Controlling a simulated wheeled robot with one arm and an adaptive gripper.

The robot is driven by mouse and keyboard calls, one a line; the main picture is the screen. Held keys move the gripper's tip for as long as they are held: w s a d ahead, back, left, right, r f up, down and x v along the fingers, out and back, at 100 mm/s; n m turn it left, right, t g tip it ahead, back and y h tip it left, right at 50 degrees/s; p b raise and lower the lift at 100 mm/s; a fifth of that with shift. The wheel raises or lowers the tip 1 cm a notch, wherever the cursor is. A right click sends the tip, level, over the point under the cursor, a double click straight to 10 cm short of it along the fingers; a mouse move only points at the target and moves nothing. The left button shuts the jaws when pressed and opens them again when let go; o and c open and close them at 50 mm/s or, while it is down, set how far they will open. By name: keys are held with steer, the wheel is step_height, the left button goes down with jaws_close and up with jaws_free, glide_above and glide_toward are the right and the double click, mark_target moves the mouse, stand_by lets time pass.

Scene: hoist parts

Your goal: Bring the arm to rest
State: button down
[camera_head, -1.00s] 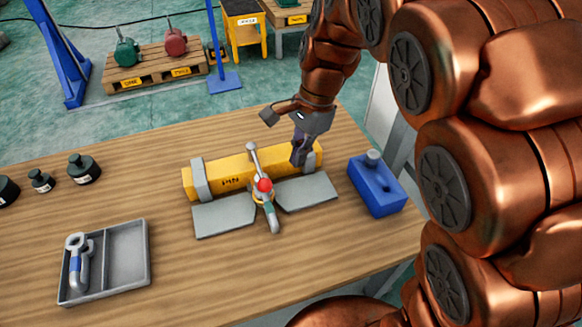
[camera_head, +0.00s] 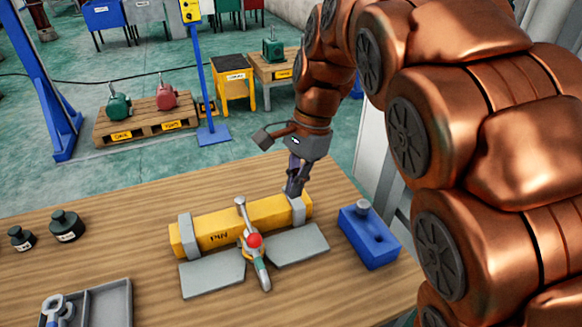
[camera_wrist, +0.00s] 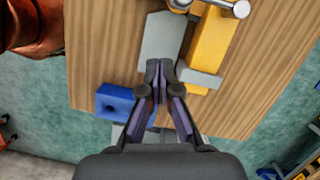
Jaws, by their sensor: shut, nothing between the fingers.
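My gripper (camera_head: 297,184) is shut and empty. In the head view it points down near the right end of the yellow beam marked PIN (camera_head: 225,229), by the grey clamp block there. In the wrist view the closed fingertips (camera_wrist: 160,68) show over the table beside the beam's grey end block (camera_wrist: 200,78). The exact height of the fingertips above the table is hard to tell. My copper arm reaches in from the right side of the head view.
A hook-like part with a red knob (camera_head: 254,241) lies across the beam, between grey plates (camera_head: 213,278). A blue block (camera_head: 368,237) stands right of them. A grey tray (camera_head: 108,306) holds a shackle-like part (camera_head: 56,308). Dark weights (camera_head: 66,226) stand at left. Pallet (camera_head: 145,123) behind.

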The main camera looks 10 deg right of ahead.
steer(key=s+d+f+n+p, duration=0.1)
steer(key=s+d+f+n, duration=0.1)
steer(key=s+d+n, duration=0.2)
steer(key=s+d+f+n+h+p, duration=0.1)
steer(key=s+d+f+n, duration=0.1)
steer(key=s, duration=0.9)
steer(key=s+d+f+n+h+p, duration=0.1)
steer(key=s+d+f+n, duration=0.1)
steer(key=s+d+n, duration=0.3)
steer(key=s+d, duration=0.1)
steer(key=s, duration=0.2)
steer(key=shift+d+n, duration=0.3)
steer(key=shift+d, duration=0.1)
steer(key=shift+s, duration=0.1)
